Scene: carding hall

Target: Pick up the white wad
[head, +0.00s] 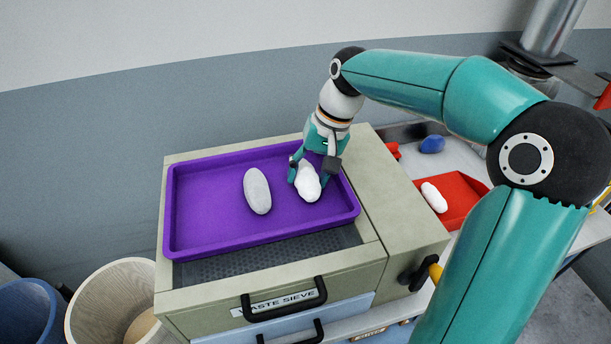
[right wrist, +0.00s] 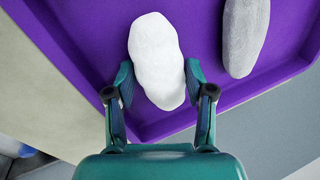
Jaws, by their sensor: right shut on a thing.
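The white wad (head: 308,183) is a lumpy oval at the right part of the purple tray (head: 215,244). My right gripper (head: 307,176) comes down over it from behind and is shut on it. In the right wrist view the white wad (right wrist: 157,62) sits between the two teal fingers of the gripper (right wrist: 158,88), one against each side near its lower end. I cannot tell whether the wad touches the tray floor. A grey wad (head: 257,191) lies in the tray to its left, apart from it; it also shows in the right wrist view (right wrist: 243,35). My left gripper is not in view.
The tray rests on a beige waste sieve cabinet (head: 410,225) with black drawer handles (head: 284,301). To the right, a red tray (head: 462,200) holds another white wad (head: 434,197), with a blue wad (head: 432,144) behind. Two bins (head: 110,300) stand at the lower left.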

